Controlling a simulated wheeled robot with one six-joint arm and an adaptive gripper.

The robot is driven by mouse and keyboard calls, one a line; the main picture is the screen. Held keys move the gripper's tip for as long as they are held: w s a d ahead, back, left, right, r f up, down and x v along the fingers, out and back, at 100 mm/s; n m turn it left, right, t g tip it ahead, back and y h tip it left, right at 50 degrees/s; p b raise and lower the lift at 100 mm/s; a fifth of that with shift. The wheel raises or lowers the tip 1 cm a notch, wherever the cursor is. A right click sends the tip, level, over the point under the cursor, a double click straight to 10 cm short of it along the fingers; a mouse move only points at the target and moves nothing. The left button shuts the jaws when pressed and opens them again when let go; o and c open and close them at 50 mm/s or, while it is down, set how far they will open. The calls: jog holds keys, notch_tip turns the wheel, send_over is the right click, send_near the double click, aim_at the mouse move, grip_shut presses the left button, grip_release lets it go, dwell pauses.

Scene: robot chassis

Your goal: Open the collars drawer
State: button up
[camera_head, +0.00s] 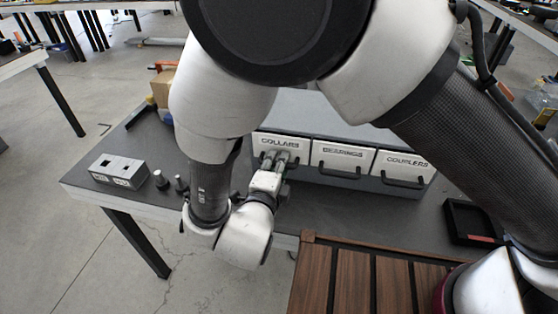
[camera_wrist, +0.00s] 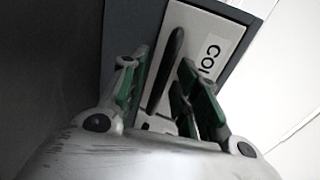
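The collars drawer (camera_head: 279,143) is the left one of three white-fronted drawers in a grey cabinet on the table, and it looks closed. In the wrist view its white front (camera_wrist: 208,40) fills the upper middle, with the dark bar handle (camera_wrist: 166,68) standing out from it. My gripper (camera_head: 274,160) is at the drawer front, at the handle. In the wrist view my gripper (camera_wrist: 158,80) has its green-padded fingers apart, one on each side of the handle, with gaps visible. Most of the handle is hidden by my gripper in the head view.
The bearings drawer (camera_head: 342,155) and the couplers drawer (camera_head: 403,167) are to the right, both closed. A grey block with holes (camera_head: 119,171) and small dark pegs (camera_head: 160,180) stand on the left of the table. A black tray (camera_head: 472,222) lies at the right.

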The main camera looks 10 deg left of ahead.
jog(key=shift+w, duration=0.15)
grip_shut()
jog(key=s, duration=1.6)
grip_release()
